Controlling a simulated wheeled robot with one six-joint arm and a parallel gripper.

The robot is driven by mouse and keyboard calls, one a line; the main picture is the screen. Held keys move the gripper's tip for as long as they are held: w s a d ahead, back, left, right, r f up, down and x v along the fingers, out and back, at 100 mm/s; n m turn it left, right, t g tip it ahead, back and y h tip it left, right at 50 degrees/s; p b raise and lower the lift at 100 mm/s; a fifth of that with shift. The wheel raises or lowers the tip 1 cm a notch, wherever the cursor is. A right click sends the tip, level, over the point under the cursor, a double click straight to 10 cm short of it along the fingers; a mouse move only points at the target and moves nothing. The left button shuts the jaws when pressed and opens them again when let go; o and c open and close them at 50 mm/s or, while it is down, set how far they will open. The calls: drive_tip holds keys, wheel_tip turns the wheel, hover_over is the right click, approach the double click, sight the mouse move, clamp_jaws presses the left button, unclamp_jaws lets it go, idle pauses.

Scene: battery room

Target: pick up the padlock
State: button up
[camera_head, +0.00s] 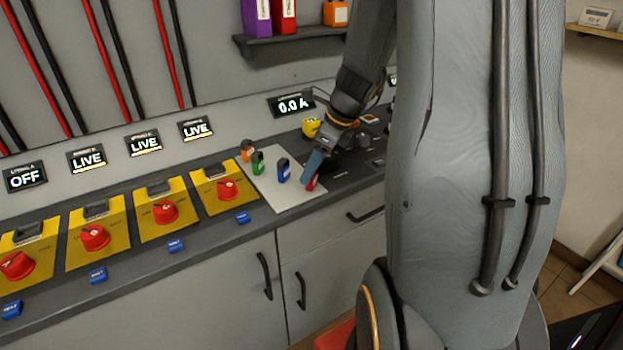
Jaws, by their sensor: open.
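A light grey mat (278,203) on the counter bears small padlocks in a slanting row. They are an orange padlock (247,152), a green padlock (258,164), a blue padlock (283,173) and a red padlock (312,184). My gripper (318,172) reaches down from the upper right, with its tips at the red padlock near the mat's right edge. The jaws are open. The gripper partly covers the red padlock, and I cannot tell whether they touch.
Yellow switch panels with red rotary knobs (228,190) line the counter to the left, with blue tags in front. A yellow object (311,127) stands behind the gripper. A shelf (290,38) hangs above. Cabinet handles (265,277) stick out below. My arm hides the counter's right end.

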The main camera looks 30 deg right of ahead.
drive_tip(key=shift+x, duration=0.85)
drive_tip(key=c, duration=1.2)
